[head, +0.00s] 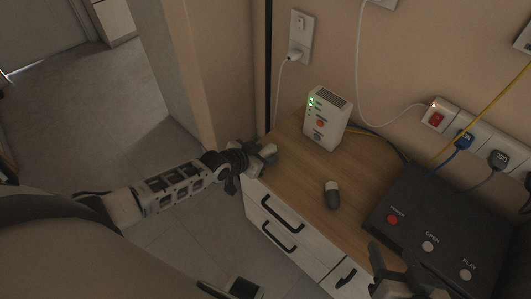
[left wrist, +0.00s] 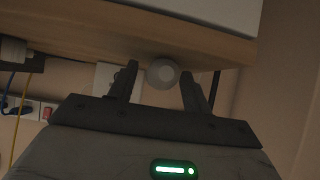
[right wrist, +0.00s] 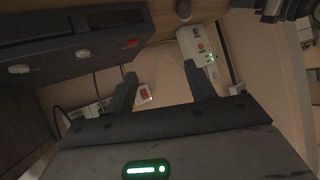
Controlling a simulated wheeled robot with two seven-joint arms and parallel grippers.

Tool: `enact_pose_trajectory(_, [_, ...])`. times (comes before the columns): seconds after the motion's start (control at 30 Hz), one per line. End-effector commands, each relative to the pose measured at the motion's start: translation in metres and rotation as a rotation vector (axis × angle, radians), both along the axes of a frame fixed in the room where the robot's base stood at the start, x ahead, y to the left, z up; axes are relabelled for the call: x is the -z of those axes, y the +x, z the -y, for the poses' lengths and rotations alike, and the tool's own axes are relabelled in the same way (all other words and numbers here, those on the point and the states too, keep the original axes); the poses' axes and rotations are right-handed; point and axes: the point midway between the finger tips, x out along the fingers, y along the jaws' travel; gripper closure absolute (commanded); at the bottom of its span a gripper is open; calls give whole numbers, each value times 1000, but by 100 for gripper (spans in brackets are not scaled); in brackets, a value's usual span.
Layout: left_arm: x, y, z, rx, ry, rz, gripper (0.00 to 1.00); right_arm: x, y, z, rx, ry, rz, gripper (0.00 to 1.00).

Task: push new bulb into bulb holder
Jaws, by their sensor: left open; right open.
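A small dark capsule-shaped object with a pale end (head: 332,195) lies on the wooden cabinet top; I cannot tell whether it is the bulb or the holder. My left gripper (head: 258,160) is open at the cabinet's left edge. A pale round object (left wrist: 163,73) shows between its fingertips in the left wrist view, in front of the wooden edge; contact is unclear. A pale piece also shows at that gripper in the head view (head: 268,150). My right gripper (right wrist: 160,76) is open and empty, over the front right of the cabinet in the head view (head: 388,268).
A white box with green lights (head: 325,118) stands at the back. A black box with labelled buttons (head: 440,215) fills the right side. A power strip (head: 480,140) with cables is on the wall behind.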

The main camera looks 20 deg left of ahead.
Motion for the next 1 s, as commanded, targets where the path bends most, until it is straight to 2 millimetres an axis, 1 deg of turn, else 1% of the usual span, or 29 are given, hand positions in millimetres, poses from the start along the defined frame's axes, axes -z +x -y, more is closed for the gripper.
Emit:
enact_pose_trajectory(0.07, [0,0,0,0,0,0,51,-1,0,0,-2,-1,2,45])
enact_pose_trajectory(0.1, [0,0,0,0,0,0,54,-1,0,0,-2,-1,2,45])
enact_pose_trajectory(0.17, [0,0,0,0,0,0,70,-1,0,0,-2,-2,2,45])
enact_pose_trajectory(0.2, [0,0,0,0,0,0,82,-1,0,0,-2,-1,3,45])
enact_pose_trajectory(0.27, [0,0,0,0,0,0,98,-1,0,0,-3,-1,3,45])
enact_pose_trajectory(0.3, [0,0,0,0,0,0,100,-1,0,0,-3,-1,3,45])
enact_pose_trajectory(0.47, [-6,0,0,0,0,0,100,-6,0,0,-4,0,4,45])
enact_pose_trajectory(0.63, [-21,0,0,0,0,0,100,-16,0,0,-3,3,-6,45])
enact_pose_trajectory(1.0, [-51,0,0,-1,-1,0,100,-24,1,3,-2,-30,-29,45])
